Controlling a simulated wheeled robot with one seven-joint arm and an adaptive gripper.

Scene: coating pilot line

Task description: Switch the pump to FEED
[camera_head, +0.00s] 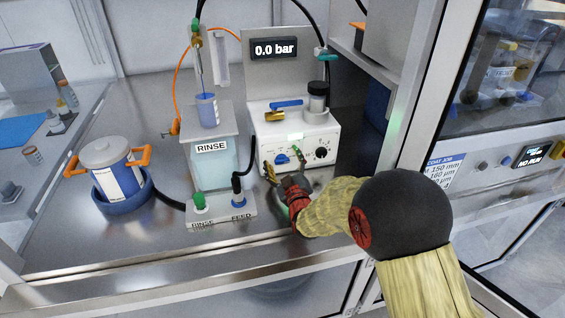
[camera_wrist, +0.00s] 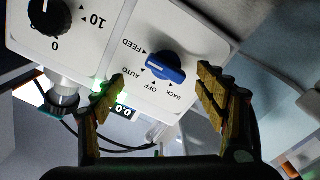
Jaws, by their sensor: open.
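The pump (camera_head: 262,140) is a white box at the back of the bench with a 0.0 bar display above it. Its blue selector knob (camera_wrist: 165,67) shows in the wrist view, ringed by the labels FEED, AUTO, OFF and BACK, which appear upside down. The knob's bar slants from upper left to lower right; I cannot tell which mark its pointer end meets. My gripper (camera_wrist: 162,77) is open, its yellow fingers on either side of the knob with visible gaps. In the head view my gripper (camera_head: 284,168) is just in front of the knob (camera_head: 281,158).
A black dial (camera_wrist: 49,17) sits beside the knob on the panel. A RINSE tank (camera_head: 211,165) and a RINSE/FEED block (camera_head: 221,212) with a black hose stand left of my gripper. A pot with orange handles (camera_head: 110,155) sits farther left. A cabinet frame (camera_head: 405,95) bounds the right.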

